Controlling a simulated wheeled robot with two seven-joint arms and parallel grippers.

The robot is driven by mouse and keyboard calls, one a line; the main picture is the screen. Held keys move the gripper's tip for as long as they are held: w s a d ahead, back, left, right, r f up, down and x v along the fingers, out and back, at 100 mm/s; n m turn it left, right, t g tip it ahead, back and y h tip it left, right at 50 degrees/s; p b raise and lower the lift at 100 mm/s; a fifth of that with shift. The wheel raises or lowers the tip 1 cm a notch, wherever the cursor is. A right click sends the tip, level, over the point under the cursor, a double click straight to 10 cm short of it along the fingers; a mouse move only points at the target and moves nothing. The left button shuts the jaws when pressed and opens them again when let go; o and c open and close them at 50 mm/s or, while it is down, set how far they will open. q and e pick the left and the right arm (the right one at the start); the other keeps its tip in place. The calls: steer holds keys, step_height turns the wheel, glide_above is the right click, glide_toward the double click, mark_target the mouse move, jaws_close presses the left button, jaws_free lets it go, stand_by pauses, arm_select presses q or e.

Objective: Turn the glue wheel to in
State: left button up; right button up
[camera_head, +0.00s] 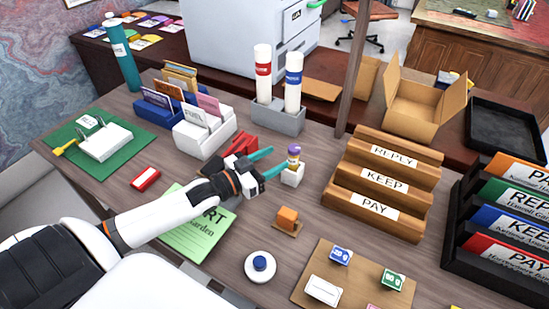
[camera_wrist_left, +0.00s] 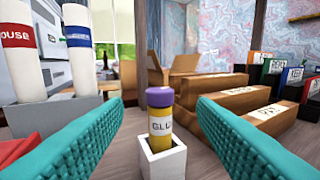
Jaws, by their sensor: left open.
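The glue stick (camera_head: 293,155) stands upright in a small white square holder (camera_head: 292,177) on the desk. In the left wrist view the glue stick (camera_wrist_left: 160,115) has a purple cap, a yellow body and a "GLU" label. Its lower end is hidden inside the white holder (camera_wrist_left: 162,162). No wheel can be made out. My left gripper (camera_head: 268,163) is open, with teal fingers on either side of the glue stick's line in the left wrist view (camera_wrist_left: 160,130). The glue appears just ahead of the fingertips, apart from them. My right gripper is not in view.
A red object (camera_head: 243,143) lies close behind my left gripper. A grey holder with two tubes (camera_head: 277,120) stands behind the glue. The wooden REPLY/KEEP/PAY rack (camera_head: 378,205) is to the right. An orange block (camera_head: 288,216) sits in front. Bare desk surrounds the holder's right side.

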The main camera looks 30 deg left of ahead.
mark_target(294, 150)
arm_select(q)
steer(key=m+p, duration=0.1)
steer(key=m, duration=1)
steer(key=w+m+p, duration=0.1)
steer(key=m+p, duration=0.1)
steer(key=m, duration=1)
steer(key=m+p, duration=0.2)
steer(key=m, duration=1)
steer(key=shift+w+d+r, duration=0.1)
steer(key=shift+w+d, duration=0.2)
steer(key=shift+w, duration=0.05)
steer(key=shift+w+m, duration=0.1)
steer(key=shift+m, duration=0.3)
steer(key=shift+w+d, duration=0.15)
steer(key=shift+w, duration=0.15)
steer(key=p+x, duration=0.1)
steer(key=x, duration=0.5)
steer(key=shift+w+d+p, duration=0.1)
steer(key=shift+w+p, duration=0.2)
steer(key=shift+p, duration=0.05)
